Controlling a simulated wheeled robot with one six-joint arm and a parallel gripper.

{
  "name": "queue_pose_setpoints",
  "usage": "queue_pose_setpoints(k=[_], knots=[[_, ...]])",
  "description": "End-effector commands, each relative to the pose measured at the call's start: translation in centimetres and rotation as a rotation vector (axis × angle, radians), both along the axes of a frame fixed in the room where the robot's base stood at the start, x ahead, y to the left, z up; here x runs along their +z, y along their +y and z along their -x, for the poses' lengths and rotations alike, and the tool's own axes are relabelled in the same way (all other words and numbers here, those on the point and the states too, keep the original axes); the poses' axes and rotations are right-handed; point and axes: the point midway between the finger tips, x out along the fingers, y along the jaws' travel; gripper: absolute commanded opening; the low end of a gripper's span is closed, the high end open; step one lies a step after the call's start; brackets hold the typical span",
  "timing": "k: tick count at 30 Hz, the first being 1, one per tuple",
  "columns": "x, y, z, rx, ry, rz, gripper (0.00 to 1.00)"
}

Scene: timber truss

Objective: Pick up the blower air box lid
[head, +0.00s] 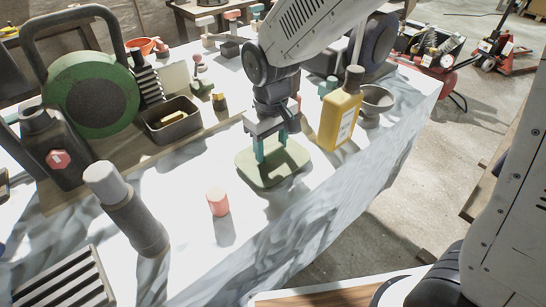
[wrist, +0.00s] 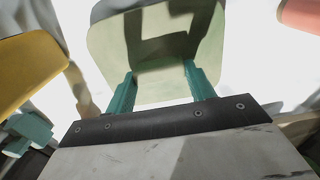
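The blower air box lid looks like a pale green, rounded flat piece (head: 262,178) lying on the white-covered table. My gripper (head: 271,155) is above it, pointing down, with its two teal fingers apart over the lid. In the wrist view the lid (wrist: 110,45) fills the upper middle, with a dark shadow across it. The teal fingertips (wrist: 159,70) stand wide apart there, one on each side, and I see nothing held between them. Whether the tips touch the lid I cannot tell.
A yellow bottle (head: 341,115) stands close to the right of the lid, with a dark bowl (head: 377,100) beyond. A small red cylinder (head: 218,202) stands front left. A dark tray (head: 172,130) is behind left. The table's front edge is near.

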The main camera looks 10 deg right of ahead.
Motion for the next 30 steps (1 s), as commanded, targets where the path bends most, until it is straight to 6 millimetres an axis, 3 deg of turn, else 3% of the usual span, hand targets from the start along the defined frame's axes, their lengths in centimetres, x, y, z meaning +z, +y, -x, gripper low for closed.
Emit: queue_pose_setpoints(k=[8, 11, 21, 30], knots=[[0.3, 0.0, 0.0, 0.0, -0.002, -0.001, 0.31], [1.5, 0.1, -0.1, 0.0, -0.003, -0.002, 0.31], [8.1, 0.1, 0.0, 0.0, -0.004, -0.003, 0.31], [10.1, 0.0, 0.0, 0.0, 0.0, 0.0, 0.31]])
